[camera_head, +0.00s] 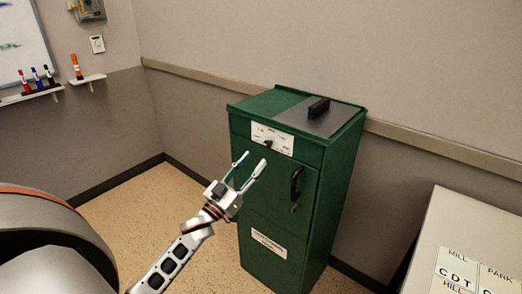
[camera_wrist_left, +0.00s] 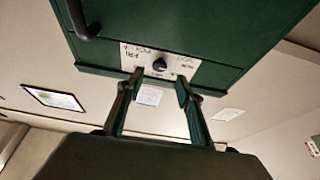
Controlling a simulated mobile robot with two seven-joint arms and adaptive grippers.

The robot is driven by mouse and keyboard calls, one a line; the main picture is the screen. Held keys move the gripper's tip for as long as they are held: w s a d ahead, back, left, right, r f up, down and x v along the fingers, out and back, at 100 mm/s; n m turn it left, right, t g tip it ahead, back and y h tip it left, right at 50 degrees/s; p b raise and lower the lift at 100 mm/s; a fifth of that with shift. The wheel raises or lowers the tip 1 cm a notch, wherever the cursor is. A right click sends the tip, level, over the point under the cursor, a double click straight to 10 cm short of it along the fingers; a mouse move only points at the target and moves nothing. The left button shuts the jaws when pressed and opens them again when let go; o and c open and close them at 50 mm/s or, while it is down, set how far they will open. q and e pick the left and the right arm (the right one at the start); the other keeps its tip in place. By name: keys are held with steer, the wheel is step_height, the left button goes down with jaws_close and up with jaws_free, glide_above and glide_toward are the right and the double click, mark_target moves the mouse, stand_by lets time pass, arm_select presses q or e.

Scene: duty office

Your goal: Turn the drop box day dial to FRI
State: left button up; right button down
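The green drop box (camera_head: 272,200) stands against the wall. A white label plate (camera_head: 285,148) on its upper front carries the small dark day dial (camera_head: 268,143). The dial also shows in the left wrist view (camera_wrist_left: 160,64), on its plate (camera_wrist_left: 187,65), which appears upside down. The day lettering is too small to read surely, and I cannot tell the dial's setting. My left gripper (camera_head: 251,161) is open and empty in front of the box, just below the dial. In the left wrist view its fingertips (camera_wrist_left: 160,76) straddle the dial's line, apart from it. My right gripper is not in view.
The box has a black door handle (camera_head: 296,183), a lid handle (camera_head: 318,107) and a lower label (camera_head: 269,243). A pale table with lettered cards (camera_head: 456,268) is at the right. A marker shelf (camera_head: 32,95) and whiteboard (camera_head: 22,45) are at the left. The floor left of the box is clear.

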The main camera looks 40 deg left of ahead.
mark_target(266, 146)
arm_select(q)
steer(key=x, duration=0.6)
steer(key=shift+w, duration=0.15)
jaws_close()
